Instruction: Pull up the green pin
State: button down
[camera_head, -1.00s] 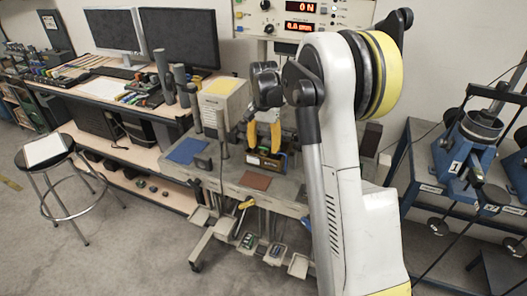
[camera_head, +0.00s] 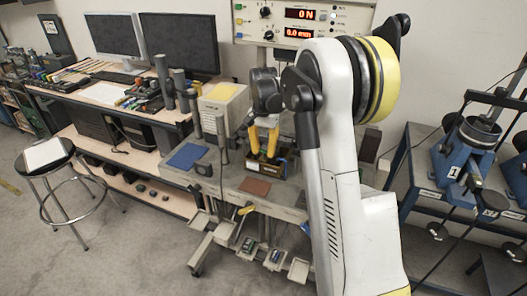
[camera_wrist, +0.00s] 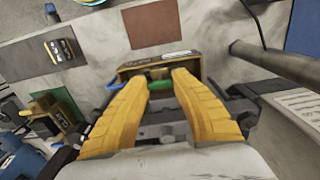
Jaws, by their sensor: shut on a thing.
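My gripper (camera_head: 264,154) has two yellow fingers reaching down to a dark box with a tan edge (camera_head: 282,170) on the grey bench. In the wrist view the gripper (camera_wrist: 159,77) has its fingertips close on both sides of a green, rounded piece (camera_wrist: 160,86), which looks like the top of the green pin. The fingers are shut on it. The box (camera_wrist: 187,61) lies just beyond the fingertips. A blue ring-like piece (camera_wrist: 114,83) shows beside the left finger. The lower part of the green pin is hidden, and the pin is too small to make out in the head view.
A brown mat (camera_head: 256,187) and a blue mat (camera_head: 186,156) lie on the bench. Grey posts (camera_head: 222,140) and a beige box (camera_head: 217,103) stand left of my gripper. A control panel (camera_head: 303,22) is behind. A stool (camera_head: 45,153) stands at left, blue machines (camera_head: 470,145) at right.

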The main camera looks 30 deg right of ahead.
aim_at(263, 151)
jog(key=c, duration=1)
grip_release()
notch_tip(263, 151, up, 12)
jog(key=shift+r, duration=0.1)
